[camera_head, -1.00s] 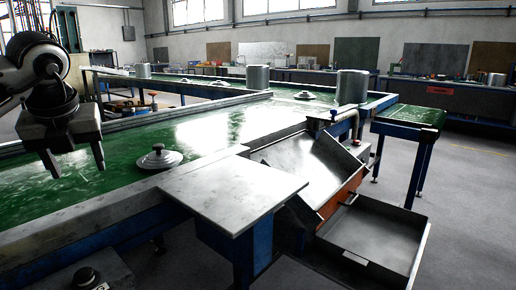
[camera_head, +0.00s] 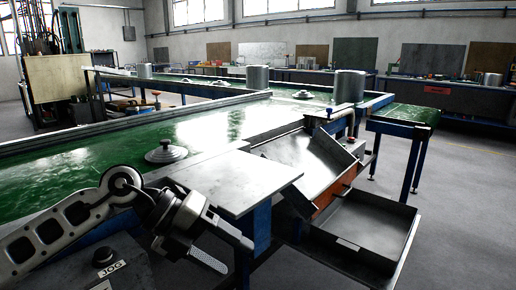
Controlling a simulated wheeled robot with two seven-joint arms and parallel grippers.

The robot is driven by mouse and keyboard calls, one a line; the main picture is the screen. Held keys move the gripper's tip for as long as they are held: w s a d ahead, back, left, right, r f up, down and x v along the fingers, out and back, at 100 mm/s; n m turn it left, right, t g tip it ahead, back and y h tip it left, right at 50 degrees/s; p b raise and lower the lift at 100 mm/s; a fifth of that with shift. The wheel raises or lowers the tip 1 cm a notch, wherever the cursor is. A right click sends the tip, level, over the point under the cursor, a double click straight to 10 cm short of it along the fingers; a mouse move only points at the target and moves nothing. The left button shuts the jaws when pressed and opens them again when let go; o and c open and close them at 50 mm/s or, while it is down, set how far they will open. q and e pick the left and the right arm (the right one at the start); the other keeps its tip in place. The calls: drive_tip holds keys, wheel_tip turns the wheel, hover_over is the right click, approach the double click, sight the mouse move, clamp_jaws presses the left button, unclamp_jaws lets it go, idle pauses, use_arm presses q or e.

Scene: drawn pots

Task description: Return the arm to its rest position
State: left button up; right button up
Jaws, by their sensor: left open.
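My left arm comes in from the lower left and is folded low in front of the green conveyor (camera_head: 90,170). My left gripper (camera_head: 238,257) is open and empty, with its fingers pointing to the lower right. It is beside the near edge of the metal side plate (camera_head: 235,182), in front of and below its top as I see it. A grey pot lid (camera_head: 166,152) with a knob lies on the conveyor behind the arm, apart from the gripper. My right gripper does not show.
A metal chute (camera_head: 305,160) and an open tray (camera_head: 370,235) stand right of the plate. A control box with a button (camera_head: 103,256) is near the arm at the lower left. Pots (camera_head: 349,87) and lids (camera_head: 303,94) stand farther back. Floor at right is clear.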

use_arm(q)
drive_tip(key=s+d+r+n+h, duration=0.2)
drive_tip(key=s+d+h, duration=0.3)
drive_tip(key=d+h, duration=0.2)
drive_tip(key=w+a+f+n+t+y+p, duration=0.1)
drive_tip(key=a+f+n+t+y, duration=0.3)
drive_tip(key=n+t, duration=0.7)
drive_tip(key=w+a+f+n+t+y+p, duration=0.1)
drive_tip(key=a+f+n+t+y, duration=0.35)
drive_tip(key=n, duration=0.95)
drive_tip(key=s+a+f+n+g+y, duration=0.2)
drive_tip(key=s+a+f+n, duration=0.1)
drive_tip(key=s+f, duration=0.3)
drive_tip(key=s+a+f+n+g+y, duration=0.2)
drive_tip(key=s+a+f+n+y, duration=0.1)
drive_tip(key=f, duration=0.8)
drive_tip(key=s+a+n, duration=0.1)
drive_tip(key=s+n, duration=0.1)
drive_tip(key=s, duration=0.1)
drive_tip(key=shift+f, duration=0.15)
